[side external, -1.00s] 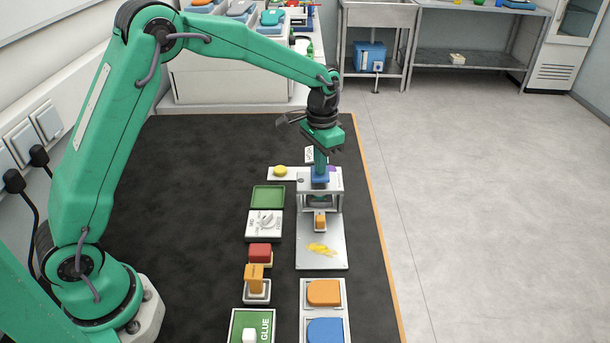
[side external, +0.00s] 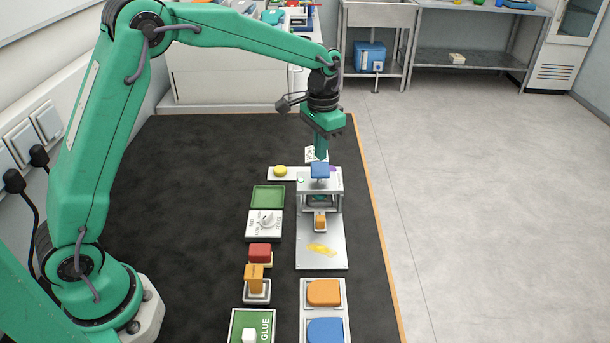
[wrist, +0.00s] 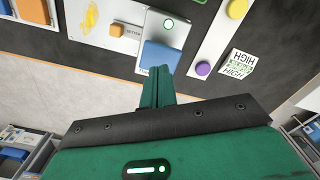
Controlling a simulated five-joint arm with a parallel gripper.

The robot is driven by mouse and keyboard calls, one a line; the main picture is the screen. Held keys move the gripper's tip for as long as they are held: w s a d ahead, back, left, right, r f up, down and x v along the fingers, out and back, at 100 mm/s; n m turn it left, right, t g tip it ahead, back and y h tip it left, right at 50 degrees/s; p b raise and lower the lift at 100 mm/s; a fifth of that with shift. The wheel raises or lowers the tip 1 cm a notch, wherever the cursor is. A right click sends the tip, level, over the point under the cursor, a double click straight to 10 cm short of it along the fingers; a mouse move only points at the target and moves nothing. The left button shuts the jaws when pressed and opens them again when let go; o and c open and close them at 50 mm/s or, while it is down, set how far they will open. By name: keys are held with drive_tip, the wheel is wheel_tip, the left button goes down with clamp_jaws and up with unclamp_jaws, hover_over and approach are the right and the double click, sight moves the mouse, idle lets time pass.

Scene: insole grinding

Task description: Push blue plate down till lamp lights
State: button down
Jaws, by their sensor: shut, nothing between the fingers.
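The blue plate (side external: 320,170) sits on top of the grey metal press (side external: 335,184), and it shows beyond my fingertips in the wrist view (wrist: 160,58). My gripper (side external: 320,157) is shut and empty, pointing down just above and behind the plate in the side view. I cannot tell whether its tips touch the plate. A small round lamp (side external: 301,180) is on the press top, left of the plate.
A white strip with a yellow button (side external: 280,171) and a purple button (wrist: 203,68) is behind the press. An orange block (side external: 320,222) and a yellow smear (side external: 321,249) are on the press base. A dial box (side external: 264,225) and green tray (side external: 268,196) stand left.

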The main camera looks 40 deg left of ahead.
drive_tip(key=shift+r, duration=2.45)
drive_tip(key=shift+r, duration=0.1)
drive_tip(key=s+a+r+n+t, duration=0.1)
drive_tip(key=s+r, duration=0.3)
drive_tip(key=s, duration=0.3)
drive_tip(key=s+a+r+t, duration=0.2)
drive_tip(key=s+r, duration=0.2)
drive_tip(key=s, duration=0.3)
drive_tip(key=s+a+f+n+t, duration=0.1)
drive_tip(key=s+f+n+t, duration=0.1)
drive_tip(key=s, duration=1.2)
drive_tip(key=shift+s+f+t, duration=0.25)
drive_tip(key=shift+f+t, duration=0.05)
drive_tip(key=shift+f, duration=0.15)
